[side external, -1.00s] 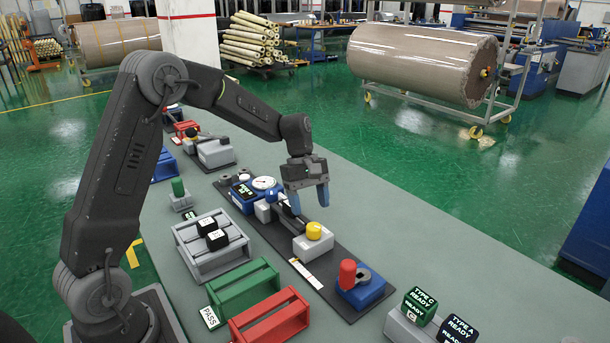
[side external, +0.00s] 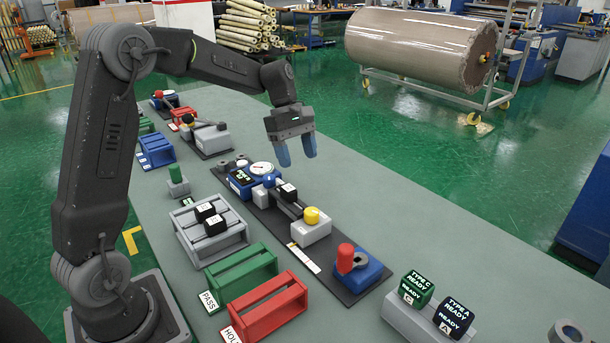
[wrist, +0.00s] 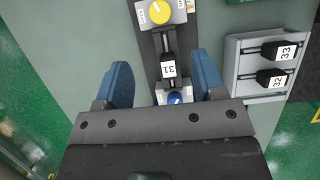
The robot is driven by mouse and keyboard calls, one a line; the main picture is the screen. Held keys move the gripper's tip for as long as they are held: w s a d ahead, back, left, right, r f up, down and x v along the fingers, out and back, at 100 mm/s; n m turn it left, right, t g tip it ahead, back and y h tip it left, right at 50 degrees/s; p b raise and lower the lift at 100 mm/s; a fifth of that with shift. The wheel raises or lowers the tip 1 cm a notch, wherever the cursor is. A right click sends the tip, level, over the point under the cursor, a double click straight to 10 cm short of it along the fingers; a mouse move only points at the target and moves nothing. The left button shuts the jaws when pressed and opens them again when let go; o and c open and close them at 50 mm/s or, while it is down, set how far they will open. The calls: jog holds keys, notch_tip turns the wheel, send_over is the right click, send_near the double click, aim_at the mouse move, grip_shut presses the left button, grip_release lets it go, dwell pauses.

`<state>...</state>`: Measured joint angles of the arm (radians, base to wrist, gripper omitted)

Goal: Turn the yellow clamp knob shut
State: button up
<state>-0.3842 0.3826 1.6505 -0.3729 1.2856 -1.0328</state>
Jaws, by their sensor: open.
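The yellow clamp knob (side external: 312,215) sits on a light grey block on the dark fixture strip. In the wrist view the knob (wrist: 159,10) is at the top edge, with a pale pointer mark and small labels on either side that I cannot read surely. My gripper (side external: 297,156) is open and empty, raised above and behind the knob, clear of it. In the wrist view my gripper's (wrist: 161,76) blue fingers are apart, either side of a black block marked 31 (wrist: 168,69), which lies lower on the rail.
A blue gauge unit (side external: 242,183) and a small blue knob (side external: 269,181) stand at the rail's far end. A grey rack (side external: 184,240) and green (side external: 240,267) and red (side external: 268,308) trays stand left. Free bench lies right.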

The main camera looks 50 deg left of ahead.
aim_at(311, 210)
jog(key=d+f, duration=0.1)
jog(key=f, duration=0.3)
jog(key=d+f+n, duration=0.1)
jog(key=d+f, duration=0.1)
jog(key=f, duration=0.2)
jog(key=d+f+n, duration=0.1)
jog(key=d+f, duration=0.1)
jog(key=f, duration=0.2)
jog(key=shift+s+f+t, duration=0.1)
jog(key=shift+f+t, duration=0.2)
jog(key=shift+t, duration=0.1)
jog(key=shift+c, duration=0.3)
jog(key=c, duration=0.9)
jog(key=shift+o, duration=0.2)
jog(key=m+g, duration=0.1)
jog(key=m, duration=0.1)
jog(key=shift+m, duration=0.4)
jog(key=o, duration=0.9)
jog(key=shift+r, duration=0.1)
